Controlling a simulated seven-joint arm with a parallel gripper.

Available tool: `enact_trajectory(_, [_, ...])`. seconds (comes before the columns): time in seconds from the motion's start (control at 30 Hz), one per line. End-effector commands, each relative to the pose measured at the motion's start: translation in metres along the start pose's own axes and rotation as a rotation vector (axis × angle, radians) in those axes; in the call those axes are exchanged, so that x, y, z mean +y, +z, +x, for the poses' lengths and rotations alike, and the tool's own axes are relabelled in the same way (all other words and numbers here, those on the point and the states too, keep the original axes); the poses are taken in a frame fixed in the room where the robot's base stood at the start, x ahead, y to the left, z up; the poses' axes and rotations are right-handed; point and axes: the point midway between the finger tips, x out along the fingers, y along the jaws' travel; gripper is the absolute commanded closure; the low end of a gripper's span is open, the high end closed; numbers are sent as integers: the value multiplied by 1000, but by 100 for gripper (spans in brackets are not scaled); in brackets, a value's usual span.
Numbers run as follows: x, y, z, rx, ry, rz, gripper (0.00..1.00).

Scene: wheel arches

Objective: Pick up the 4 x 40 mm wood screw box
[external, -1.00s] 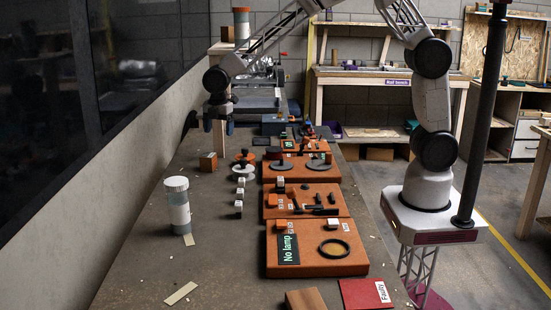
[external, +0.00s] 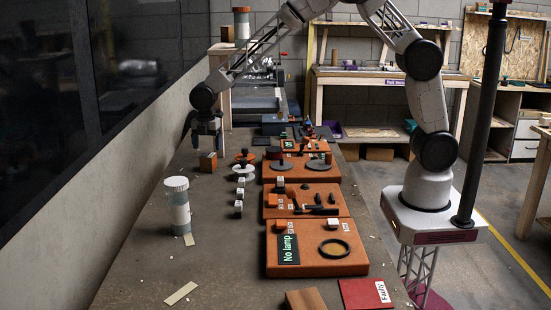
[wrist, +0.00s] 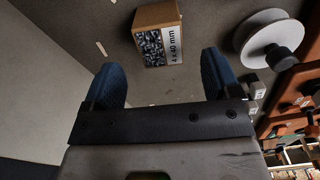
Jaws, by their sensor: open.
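The 4 x 40 mm wood screw box (wrist: 159,35) is a small brown open box full of grey screws, with a white label reading "4 x 40 mm". In the wrist view it lies ahead of my gripper (wrist: 163,80), roughly centred between the two blue fingers and beyond their tips. In the external view the box (external: 208,162) stands on the bench's left side. My gripper (external: 206,142) points down above and behind it there. The gripper is open, with nothing between its fingers.
A white disc with a dark knob (wrist: 270,40) stands right of the box. Orange boards (external: 302,202) with parts run along the bench's right side. A white-lidded jar (external: 178,205) stands nearer the camera. The bench (external: 150,265) left of the boards has free room.

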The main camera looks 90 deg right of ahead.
Motion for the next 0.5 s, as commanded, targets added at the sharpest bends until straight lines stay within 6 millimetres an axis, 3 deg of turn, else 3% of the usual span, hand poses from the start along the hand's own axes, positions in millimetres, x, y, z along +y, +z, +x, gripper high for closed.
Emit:
enact_trajectory(0.2, [0,0,17,0,-2,0,17])
enact_trajectory(0.5, [0,0,19,0,0,0,17])
